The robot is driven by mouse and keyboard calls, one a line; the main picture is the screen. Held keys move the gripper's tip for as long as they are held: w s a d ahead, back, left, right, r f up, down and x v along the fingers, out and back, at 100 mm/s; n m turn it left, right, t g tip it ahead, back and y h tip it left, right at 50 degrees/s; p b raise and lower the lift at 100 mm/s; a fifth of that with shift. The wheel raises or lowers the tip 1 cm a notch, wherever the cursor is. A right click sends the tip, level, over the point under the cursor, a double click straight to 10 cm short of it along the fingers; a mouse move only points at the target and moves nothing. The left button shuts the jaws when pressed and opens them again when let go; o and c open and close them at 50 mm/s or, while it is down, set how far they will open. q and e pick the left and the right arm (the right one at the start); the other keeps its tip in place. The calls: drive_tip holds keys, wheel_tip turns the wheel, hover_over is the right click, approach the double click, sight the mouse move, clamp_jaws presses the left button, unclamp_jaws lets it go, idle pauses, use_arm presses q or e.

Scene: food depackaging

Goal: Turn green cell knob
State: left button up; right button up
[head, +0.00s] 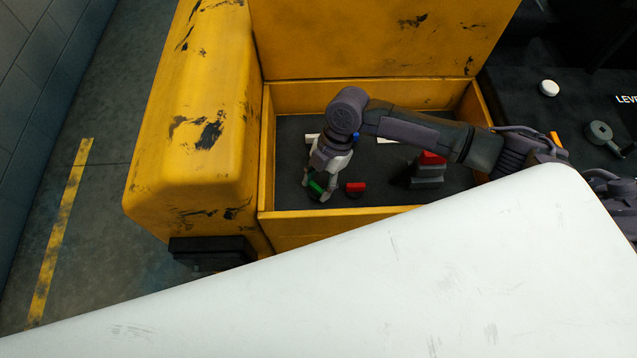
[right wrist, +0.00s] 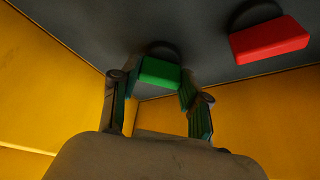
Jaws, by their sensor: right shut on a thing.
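The green knob (head: 316,186) sits near the front left of the dark panel inside the yellow box. My right gripper (head: 318,190) reaches down over it from above. In the right wrist view the green knob (right wrist: 160,73) lies between the two fingers of my right gripper (right wrist: 158,85), which are shut on it. The knob's base is partly hidden by the fingers. My left gripper is in neither view.
A red knob (head: 355,188) is just right of the green one, also in the right wrist view (right wrist: 268,40). A grey block with a red top (head: 432,158) stands further right. Yellow walls (head: 340,218) enclose the panel. A large white surface (head: 400,290) fills the foreground.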

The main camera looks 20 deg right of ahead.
drive_tip(key=n+b, duration=0.1)
drive_tip(key=n, duration=0.1)
drive_tip(key=n+g+h+b, duration=0.1)
drive_tip(key=n, duration=0.2)
drive_tip(key=shift+w+a+n+g, duration=0.15)
drive_tip(key=shift+n+g, duration=0.15)
drive_tip(key=shift+n+g+h+b, duration=0.45)
drive_tip(key=shift+n+h, duration=0.35)
drive_tip(key=shift+n, duration=1)
drive_tip(key=o, duration=1.1)
drive_tip(key=shift+o, duration=0.2)
drive_tip(key=shift+r, duration=0.15)
drive_tip(key=v, duration=1.1)
drive_tip(key=shift+r, duration=0.4)
drive_tip(key=shift+w+a, duration=0.1)
